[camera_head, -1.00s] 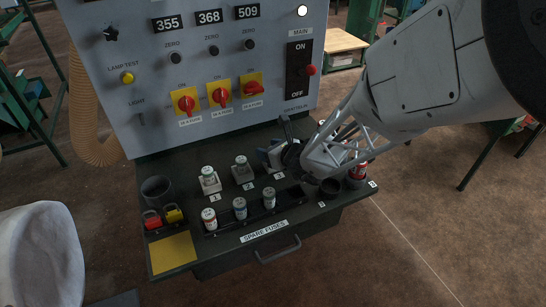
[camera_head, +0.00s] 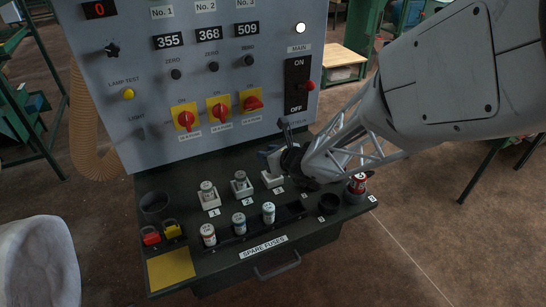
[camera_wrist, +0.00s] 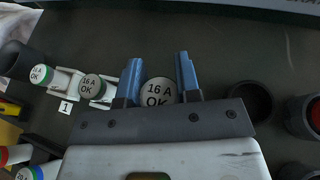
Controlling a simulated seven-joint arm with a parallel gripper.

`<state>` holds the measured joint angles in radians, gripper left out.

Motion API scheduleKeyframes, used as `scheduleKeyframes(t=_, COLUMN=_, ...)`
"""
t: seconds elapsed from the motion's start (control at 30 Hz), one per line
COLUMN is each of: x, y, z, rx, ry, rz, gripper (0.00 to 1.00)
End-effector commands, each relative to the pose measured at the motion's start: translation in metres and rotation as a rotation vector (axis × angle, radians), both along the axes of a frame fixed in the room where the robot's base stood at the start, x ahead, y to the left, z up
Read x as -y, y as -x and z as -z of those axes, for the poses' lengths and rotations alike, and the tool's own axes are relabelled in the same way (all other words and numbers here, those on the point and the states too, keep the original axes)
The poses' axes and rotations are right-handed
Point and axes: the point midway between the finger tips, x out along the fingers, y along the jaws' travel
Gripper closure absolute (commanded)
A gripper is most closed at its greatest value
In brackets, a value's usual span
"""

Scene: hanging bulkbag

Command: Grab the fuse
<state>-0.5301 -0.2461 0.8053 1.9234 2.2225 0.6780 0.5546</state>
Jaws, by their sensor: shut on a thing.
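My gripper (camera_head: 266,157) is over the holder marked 3 (camera_head: 272,180), at the right end of the row on the dark shelf. In the wrist view its two blue fingers (camera_wrist: 158,66) are shut on a fuse (camera_wrist: 158,93) with a white top reading "16 A OK". This top looks larger than the other fuse tops. The fuse's lower body is hidden. Two similar fuses sit upright in white holders to the left: one in holder 1 (camera_head: 207,188), one in holder 2 (camera_head: 240,178). They also show in the wrist view (camera_wrist: 41,74) (camera_wrist: 92,87).
Three spare fuses (camera_head: 239,223) stand in a front rack. A dark cup (camera_head: 328,203) and a red can (camera_head: 358,183) are at right. A dark cup (camera_head: 154,202), red and yellow padlocks (camera_head: 161,235) are at left. The switch panel (camera_head: 200,80) rises behind.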

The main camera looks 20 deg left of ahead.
Motion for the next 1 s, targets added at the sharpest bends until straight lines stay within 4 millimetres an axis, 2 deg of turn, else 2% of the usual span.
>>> scheduleKeyframes(t=0.2, x=0.0, y=0.0, z=-0.035, rx=0.003, ry=-0.001, rz=0.0, gripper=0.93)
scheduleKeyframes(t=0.4, x=0.0, y=0.0, z=-0.055, rx=0.0, ry=-0.001, rz=0.0, gripper=0.93)
scheduleKeyframes(t=1.0, x=0.0, y=0.0, z=-0.061, rx=-0.001, ry=0.0, rz=0.0, gripper=0.93)
